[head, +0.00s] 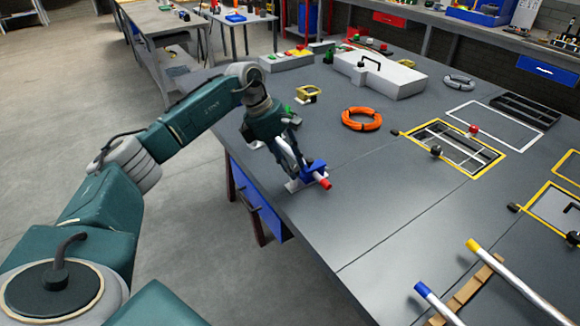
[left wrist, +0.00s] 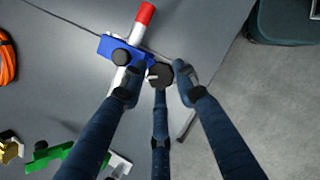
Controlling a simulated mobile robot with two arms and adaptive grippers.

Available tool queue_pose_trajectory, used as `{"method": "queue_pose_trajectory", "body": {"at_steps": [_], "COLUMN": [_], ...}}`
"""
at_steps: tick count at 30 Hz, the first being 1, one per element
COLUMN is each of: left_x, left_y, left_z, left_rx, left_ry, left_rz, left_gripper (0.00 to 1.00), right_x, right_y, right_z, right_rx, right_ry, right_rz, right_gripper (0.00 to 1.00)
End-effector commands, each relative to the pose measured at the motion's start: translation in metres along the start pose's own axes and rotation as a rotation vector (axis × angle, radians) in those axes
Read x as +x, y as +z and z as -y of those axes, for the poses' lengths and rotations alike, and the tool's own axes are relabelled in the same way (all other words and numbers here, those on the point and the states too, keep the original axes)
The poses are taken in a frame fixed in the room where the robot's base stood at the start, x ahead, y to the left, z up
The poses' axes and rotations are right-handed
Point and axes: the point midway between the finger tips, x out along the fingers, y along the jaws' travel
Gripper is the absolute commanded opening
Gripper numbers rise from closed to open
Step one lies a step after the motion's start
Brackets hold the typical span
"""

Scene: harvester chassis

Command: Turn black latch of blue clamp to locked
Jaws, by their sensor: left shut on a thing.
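The blue clamp (head: 313,171) sits near the left edge of the grey table. It also shows in the left wrist view (left wrist: 108,47). A white tube with a red end (head: 326,184) lies through it; the red end (left wrist: 145,14) points away from my fingers. A round black knob (left wrist: 121,57) shows on the clamp. My left gripper (left wrist: 158,78) is at the clamp's side, its fingers closed in around the black latch, which they mostly hide. The latch's exact angle cannot be told. In the head view my left gripper (head: 303,170) reaches down onto the clamp. My right gripper is not in view.
An orange ring (head: 361,119), a yellow clamp (head: 309,93) and a grey case (head: 380,75) lie farther back. A green clamp (left wrist: 50,155) is close by. Yellow-framed openings (head: 470,147) and tubes on a wooden rack (head: 467,290) are to the right. The tabletop between is clear.

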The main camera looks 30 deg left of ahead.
Motion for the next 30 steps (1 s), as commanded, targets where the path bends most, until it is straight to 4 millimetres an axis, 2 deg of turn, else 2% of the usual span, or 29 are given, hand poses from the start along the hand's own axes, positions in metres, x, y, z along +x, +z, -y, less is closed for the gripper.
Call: {"method": "queue_pose_trajectory", "body": {"at_steps": [1,15,30], "left_x": [-0.003,-0.002,-0.001], "left_y": [0.008,0.009,0.008], "left_z": [-0.003,-0.003,-0.003], "left_rx": [0.043,0.398,0.535], "left_ry": [-0.01,-0.155,-0.215], "left_rz": [0.018,0.014,0.011], "left_gripper": [0.04,0.03,0.04], "right_x": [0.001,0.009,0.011], "right_y": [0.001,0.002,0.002], "right_z": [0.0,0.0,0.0], "right_rx": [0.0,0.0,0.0], "right_ry": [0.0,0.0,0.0], "right_rz": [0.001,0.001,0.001], "right_gripper": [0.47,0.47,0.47]}}
